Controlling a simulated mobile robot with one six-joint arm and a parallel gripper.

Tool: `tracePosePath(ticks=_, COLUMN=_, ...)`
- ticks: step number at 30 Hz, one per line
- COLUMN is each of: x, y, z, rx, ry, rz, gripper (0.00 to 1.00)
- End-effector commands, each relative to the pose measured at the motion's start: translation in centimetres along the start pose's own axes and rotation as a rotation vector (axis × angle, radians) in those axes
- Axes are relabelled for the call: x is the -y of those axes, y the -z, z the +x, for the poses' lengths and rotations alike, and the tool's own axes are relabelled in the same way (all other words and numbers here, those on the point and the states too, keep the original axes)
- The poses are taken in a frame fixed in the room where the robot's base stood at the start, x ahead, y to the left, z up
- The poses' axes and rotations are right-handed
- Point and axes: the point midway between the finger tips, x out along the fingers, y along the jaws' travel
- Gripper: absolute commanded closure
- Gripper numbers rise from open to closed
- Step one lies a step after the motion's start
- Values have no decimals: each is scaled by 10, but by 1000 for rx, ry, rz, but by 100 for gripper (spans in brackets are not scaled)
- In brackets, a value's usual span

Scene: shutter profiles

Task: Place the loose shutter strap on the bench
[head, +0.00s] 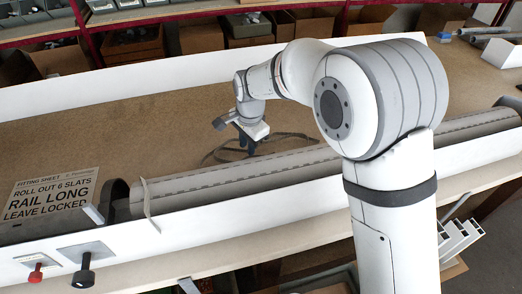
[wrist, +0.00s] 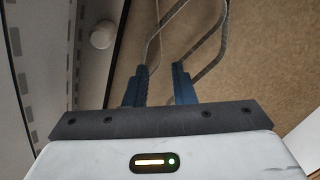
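The loose shutter strap (head: 290,135) is a thin dark grey band lying in loops on the brown bench top (head: 330,105), behind the long grey slatted roll. My gripper (head: 247,150) points down at the strap's loops in the head view. In the wrist view the two blue fingers of my gripper (wrist: 162,82) stand apart with a gap between them. Grey strands of the strap (wrist: 211,62) run up the picture from near both fingers. I see no strand clearly pinched between them, and the lower finger parts are hidden by the gripper body.
The grey slatted roll (head: 240,177) lies in a long white-walled trough in front of the strap. A fitting sheet (head: 50,195) is at the left, above red and black knobs (head: 84,272). Crates fill the back shelf.

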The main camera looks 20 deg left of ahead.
Motion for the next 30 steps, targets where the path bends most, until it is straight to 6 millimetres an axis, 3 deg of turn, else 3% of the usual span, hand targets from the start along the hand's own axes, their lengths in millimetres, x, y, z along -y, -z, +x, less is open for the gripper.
tracePosePath(ticks=10, x=2, y=0, z=45, rx=-1, ry=-1, rz=6, gripper=77)
tracePosePath(ticks=18, x=1, y=0, z=49, rx=-1, ry=0, rz=7, gripper=77)
tracePosePath(ticks=27, x=1, y=1, z=48, rx=-1, ry=0, rz=7, gripper=100)
tracePosePath(ticks=30, x=1, y=1, z=48, rx=-1, ry=0, rz=8, gripper=100)
